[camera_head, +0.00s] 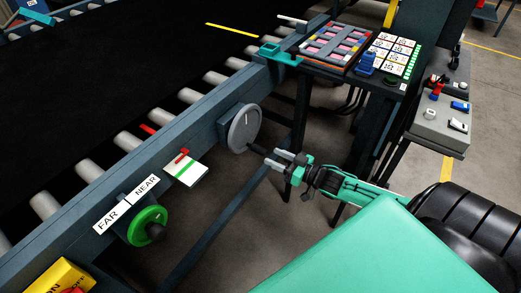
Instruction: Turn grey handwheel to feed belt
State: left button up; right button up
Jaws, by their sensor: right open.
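The grey handwheel (244,128) is a round disc on a blue-grey mount on the side rail of the conveyor (205,127). A dark knob (256,149) sticks out from its lower right side. My right gripper (277,159) comes in from the right, with its fingers pointing left at the knob. It is open, and its fingertips are close to the knob; I cannot tell whether they touch it. The black belt (110,70) lies over the rollers behind the rail. My left gripper is not in view.
A green handwheel (149,223) sits below the FAR/NEAR label (126,203). A white card (186,172) with a red clip hangs between the wheels. A table (345,72) with trays stands at the back right, beside a grey control box (444,118). A yellow box (68,279) is lower left.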

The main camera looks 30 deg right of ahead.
aim_at(265, 153)
jog(key=x, duration=0.4)
jog(key=shift+w+a, duration=0.15)
jog(key=shift+w, duration=0.2)
jog(key=shift+p+x, duration=0.35)
jog(key=shift+x, duration=0.45)
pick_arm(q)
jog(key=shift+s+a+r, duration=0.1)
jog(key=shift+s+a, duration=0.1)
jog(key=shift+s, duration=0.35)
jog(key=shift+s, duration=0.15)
pick_arm(e)
grip_shut()
